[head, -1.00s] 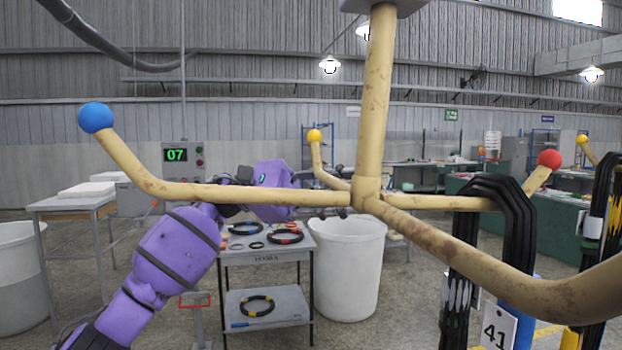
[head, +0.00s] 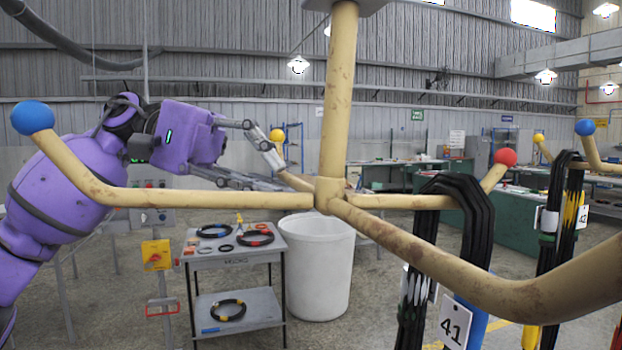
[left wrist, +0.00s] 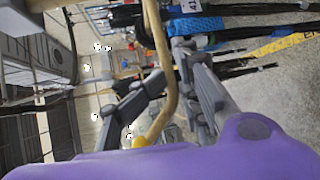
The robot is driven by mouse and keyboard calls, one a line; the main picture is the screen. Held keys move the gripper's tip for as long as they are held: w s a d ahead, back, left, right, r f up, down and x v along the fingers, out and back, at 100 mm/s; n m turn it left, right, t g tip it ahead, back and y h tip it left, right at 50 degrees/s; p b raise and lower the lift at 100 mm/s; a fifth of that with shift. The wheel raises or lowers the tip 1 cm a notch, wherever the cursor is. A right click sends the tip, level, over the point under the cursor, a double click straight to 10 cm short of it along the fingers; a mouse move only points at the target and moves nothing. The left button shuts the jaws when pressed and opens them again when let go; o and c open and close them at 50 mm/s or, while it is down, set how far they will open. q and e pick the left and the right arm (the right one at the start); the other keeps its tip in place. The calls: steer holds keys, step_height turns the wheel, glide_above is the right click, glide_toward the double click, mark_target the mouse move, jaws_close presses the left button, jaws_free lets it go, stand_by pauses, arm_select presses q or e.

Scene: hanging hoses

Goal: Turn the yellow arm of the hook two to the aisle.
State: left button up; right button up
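A cream hook with several arms hangs on a post (head: 340,95) in front of me. Its arm ends are a blue ball (head: 32,117), a yellow ball (head: 277,135) and a red ball (head: 505,157). The yellow arm (head: 297,182) points away from me, behind the hub. My left gripper (head: 279,172) is open at the yellow arm, fingers reaching from the left. In the left wrist view the yellow arm (left wrist: 163,55) runs between the spread fingers (left wrist: 173,63), its yellow end (left wrist: 140,141) near the palm. Contact cannot be told. My right gripper is not in view.
Black hoses (head: 455,200) with tag 41 hang over the red arm. More hoses (head: 560,210) with tag 42 hang at the right. A bare arm (head: 480,265) sweeps close at the right. A small table (head: 240,250) and white bin (head: 320,265) stand below.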

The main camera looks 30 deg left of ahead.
arm_select(q)
steer(key=x, duration=0.5)
steer(key=shift+w+d+f, duration=0.25)
steer(key=shift+f, duration=0.05)
steer(key=shift+a, duration=0.1)
steer(key=shift+c, duration=0.6)
jaws_close()
steer(key=c, duration=0.5)
jaws_free()
steer(key=shift+c, duration=0.2)
steer(key=o, duration=0.7)
steer(key=shift+c, duration=0.2)
